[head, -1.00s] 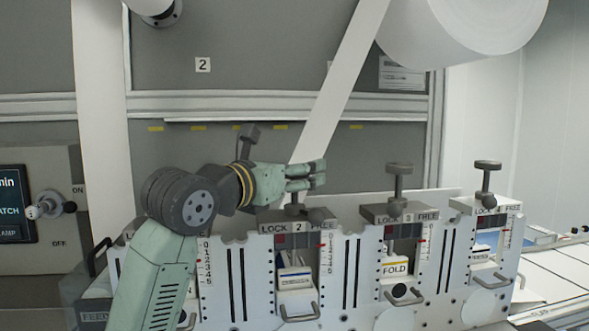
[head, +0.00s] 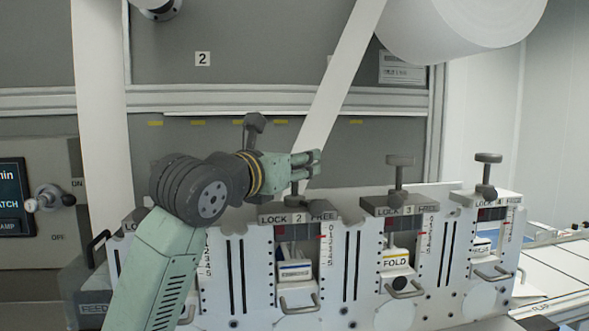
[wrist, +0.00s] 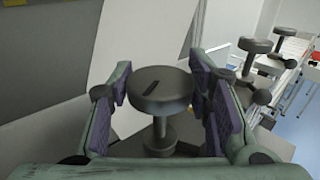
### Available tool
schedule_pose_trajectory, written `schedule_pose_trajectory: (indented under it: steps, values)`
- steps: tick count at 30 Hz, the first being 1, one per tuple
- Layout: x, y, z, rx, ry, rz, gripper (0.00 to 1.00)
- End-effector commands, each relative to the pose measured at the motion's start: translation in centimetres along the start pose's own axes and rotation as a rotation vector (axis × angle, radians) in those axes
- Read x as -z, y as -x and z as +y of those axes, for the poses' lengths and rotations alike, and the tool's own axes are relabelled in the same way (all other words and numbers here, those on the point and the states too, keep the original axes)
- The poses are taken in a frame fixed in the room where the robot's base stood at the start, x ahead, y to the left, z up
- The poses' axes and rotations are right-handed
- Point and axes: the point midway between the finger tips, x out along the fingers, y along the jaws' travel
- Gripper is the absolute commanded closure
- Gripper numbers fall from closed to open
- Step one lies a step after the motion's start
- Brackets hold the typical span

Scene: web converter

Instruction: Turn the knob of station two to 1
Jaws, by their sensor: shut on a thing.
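Station two (head: 299,218) is the white unit with a grey top plate marked LOCK 2 FREE. Its knob (wrist: 161,90) is a dark round cap with a black slot on a short stem. In the wrist view it sits between the purple-padded fingers of my gripper (wrist: 162,95), which is shut on it. In the head view my gripper (head: 305,163) reaches in from the left above station two and hides most of the knob. A red pointer (head: 321,237) is near the top of the number scale (head: 331,248); its exact reading is too small to tell.
Station three (head: 399,210) and station four (head: 490,199), with similar knobs, stand to the right. A slanted white web (head: 340,85) runs close behind my gripper.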

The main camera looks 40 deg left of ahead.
Motion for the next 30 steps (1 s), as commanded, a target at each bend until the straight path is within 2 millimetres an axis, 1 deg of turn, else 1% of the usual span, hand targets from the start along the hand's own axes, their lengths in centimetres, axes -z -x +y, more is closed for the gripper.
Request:
schedule_pose_trajectory:
  steps: [1, 3, 11, 12, 20, 30]
  values:
    - [0.31, 0.06, -0.04, -0.024, -0.006, -0.002, 0.83]
    - [0.14, 0.07, 0.02, -0.042, -0.002, -0.004, 0.83]
    - [-0.03, 0.05, 0.05, -0.044, 0.000, -0.004, 0.83]
    - [-0.03, 0.05, 0.05, -0.044, 0.001, -0.004, 0.53]
    - [-0.02, 0.04, 0.03, -0.043, 0.000, -0.004, 0.35]
    - [-0.02, 0.28, 0.02, -0.043, 0.000, -0.004, 0.35]
